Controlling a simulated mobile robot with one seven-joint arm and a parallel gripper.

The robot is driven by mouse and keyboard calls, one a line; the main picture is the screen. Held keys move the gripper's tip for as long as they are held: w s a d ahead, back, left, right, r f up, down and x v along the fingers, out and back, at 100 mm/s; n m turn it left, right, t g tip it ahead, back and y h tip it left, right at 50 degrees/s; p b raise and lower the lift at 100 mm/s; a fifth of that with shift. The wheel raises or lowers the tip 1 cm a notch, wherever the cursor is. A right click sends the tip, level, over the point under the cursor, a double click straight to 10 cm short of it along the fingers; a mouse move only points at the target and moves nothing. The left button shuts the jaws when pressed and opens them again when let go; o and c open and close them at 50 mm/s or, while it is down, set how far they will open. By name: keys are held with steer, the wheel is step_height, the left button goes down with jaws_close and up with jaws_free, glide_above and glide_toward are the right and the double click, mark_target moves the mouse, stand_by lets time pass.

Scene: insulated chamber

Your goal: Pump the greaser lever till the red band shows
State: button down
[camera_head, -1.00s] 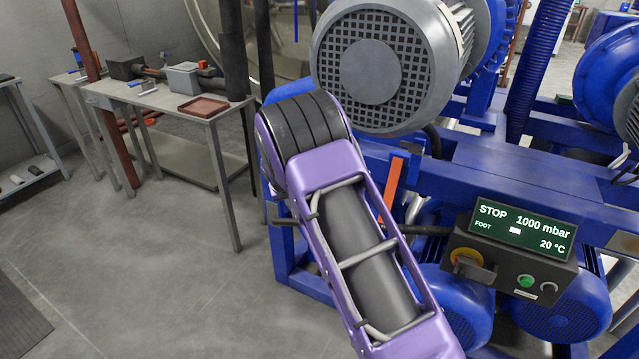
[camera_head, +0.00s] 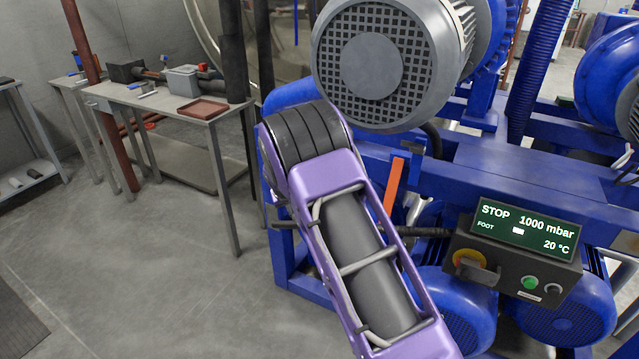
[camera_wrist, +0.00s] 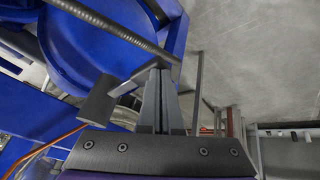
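A dark slim rod (camera_head: 420,232), probably the greaser lever, shows beside my purple arm in the head view, in front of the blue pump frame. In the wrist view a dark ribbed rod (camera_wrist: 118,30) runs from the upper left to just above my fingertips. My gripper (camera_wrist: 160,72) points up in that view, its two grey fingers side by side with only a thin gap. I cannot tell whether the fingertips touch the rod. A dark cylinder (camera_wrist: 97,106) with a grey angled piece sits left of the fingers. The gripper is hidden in the head view. No red band can be made out.
A control box (camera_head: 512,262) reads STOP, 1000 mbar, 20 °C. A large grey motor (camera_head: 375,65) stands above my arm, with an orange strip (camera_head: 394,186) below. A workbench (camera_head: 165,100) with a grey box and red tray stands left. The floor (camera_head: 170,270) there is clear.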

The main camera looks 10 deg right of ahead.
steer(key=shift+w+d+f+b, duration=0.1)
steer(key=shift+w+f+b, duration=0.05)
steer(key=shift+f+b, duration=0.5)
steer(key=shift+w+d+f+b, duration=0.15)
steer(key=shift+f+b, duration=0.25)
steer(key=shift+f, duration=0.4)
steer(key=shift+w+d+f+b, duration=0.1)
steer(key=shift+w+f+b, duration=0.05)
steer(key=shift+f+b, duration=0.5)
step_height(320, 180, up, 6)
steer(key=s+a+p, duration=0.1)
steer(key=p, duration=0.2)
steer(key=shift+s+r, duration=0.2)
steer(key=shift+s, duration=0.05)
